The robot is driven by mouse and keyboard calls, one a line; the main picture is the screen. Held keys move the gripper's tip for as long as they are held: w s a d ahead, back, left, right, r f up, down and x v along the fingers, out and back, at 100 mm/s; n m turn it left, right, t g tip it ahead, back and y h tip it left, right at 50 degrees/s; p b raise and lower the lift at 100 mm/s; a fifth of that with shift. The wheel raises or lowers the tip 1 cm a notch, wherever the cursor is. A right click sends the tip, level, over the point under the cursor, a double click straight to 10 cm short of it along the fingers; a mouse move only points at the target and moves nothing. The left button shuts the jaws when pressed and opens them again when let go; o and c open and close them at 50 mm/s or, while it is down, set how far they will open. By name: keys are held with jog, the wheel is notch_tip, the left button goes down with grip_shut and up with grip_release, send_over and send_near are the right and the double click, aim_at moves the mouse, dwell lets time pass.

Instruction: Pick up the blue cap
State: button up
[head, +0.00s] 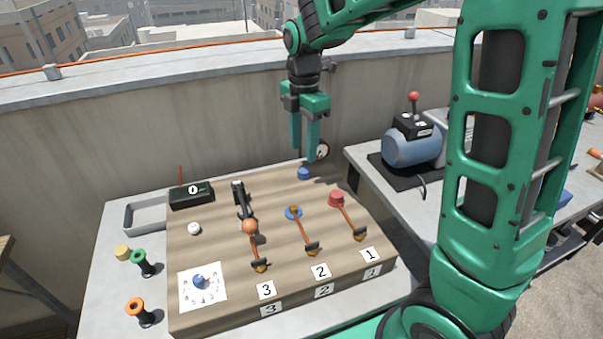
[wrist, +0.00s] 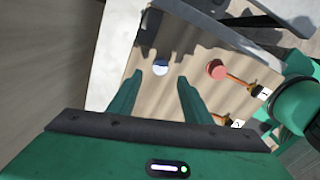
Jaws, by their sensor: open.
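The small blue cap (head: 304,173) sits on the far right part of the wooden board (head: 221,236). In the wrist view a round blue and white piece (wrist: 160,69), which looks like the same cap, lies between the fingertips in the picture. My green gripper (head: 304,153) points down above the cap, apart from it. Its fingers are open and nothing is between them. The fingers also show in the wrist view (wrist: 160,77).
A blue knob (head: 200,281) sits on a white dial at the front left. A blue motor (head: 412,149) stands on the bench to the right.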

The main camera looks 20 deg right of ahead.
aim_at(304, 170)
jog(key=shift+d+f, duration=0.15)
jog(key=shift+f, duration=3.25)
jog(key=c, duration=1.1)
